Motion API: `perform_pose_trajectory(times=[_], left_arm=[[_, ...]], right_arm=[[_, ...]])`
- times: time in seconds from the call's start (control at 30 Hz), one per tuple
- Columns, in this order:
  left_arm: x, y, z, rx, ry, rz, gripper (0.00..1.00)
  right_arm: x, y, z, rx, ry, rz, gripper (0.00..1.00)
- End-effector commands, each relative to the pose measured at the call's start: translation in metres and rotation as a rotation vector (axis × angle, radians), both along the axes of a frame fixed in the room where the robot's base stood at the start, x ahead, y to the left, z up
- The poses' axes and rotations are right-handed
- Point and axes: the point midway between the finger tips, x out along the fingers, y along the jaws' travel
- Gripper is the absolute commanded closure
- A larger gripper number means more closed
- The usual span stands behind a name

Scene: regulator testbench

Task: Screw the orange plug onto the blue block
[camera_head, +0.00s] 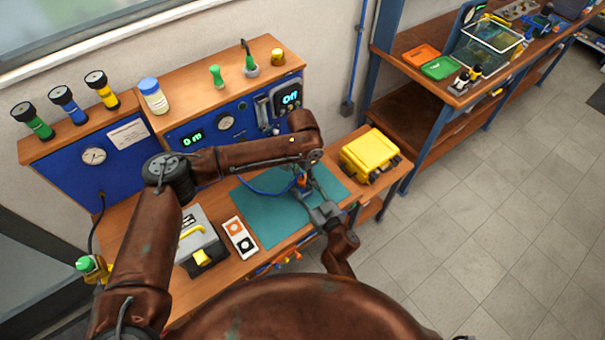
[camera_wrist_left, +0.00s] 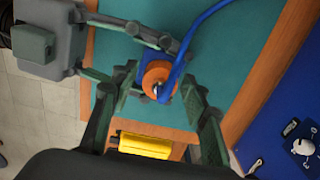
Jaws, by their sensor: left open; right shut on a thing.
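The blue block (camera_head: 304,188) is above the teal mat (camera_head: 262,222), between the fingers of my right gripper (camera_head: 318,204). My right gripper is shut on the block; it also shows at the upper left of the left wrist view (camera_wrist_left: 165,48). The orange plug (camera_wrist_left: 157,74) sits at the top of the block, with a blue hose (camera_wrist_left: 200,22) at it. How far it is threaded I cannot tell. My left gripper (camera_wrist_left: 158,85) is open, pointing down, with its fingers on either side of the plug. The block is mostly hidden under the plug in the wrist view.
A yellow case (camera_head: 370,155) stands right of the mat. A white card with an orange and a black ring (camera_head: 239,238) and a grey box with yellow parts (camera_head: 200,240) lie to the left. The blue gauge panel (camera_head: 228,125) stands behind. The mat's left part is clear.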

Motion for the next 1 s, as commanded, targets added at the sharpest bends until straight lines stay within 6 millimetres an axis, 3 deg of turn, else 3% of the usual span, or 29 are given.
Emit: perform_pose_trajectory(times=[0.27, 0.87, 1.0], left_arm=[[-0.0001, 0.0001, -0.0009, 0.0, 0.0, 0.0, 0.59], [-0.0001, 0.0002, -0.0007, -0.001, 0.001, 0.0, 1.0], [-0.0003, 0.0, -0.0009, -0.001, 0.001, -0.03, 1.0]], right_arm=[[-0.0001, -0.0002, -0.0006, -0.001, 0.001, 0.0, 1.0], [0.0, -0.0001, -0.0005, -0.001, 0.001, 0.0, 1.0], [0.0, -0.0001, -0.0005, -0.001, 0.001, 0.0, 1.0]])
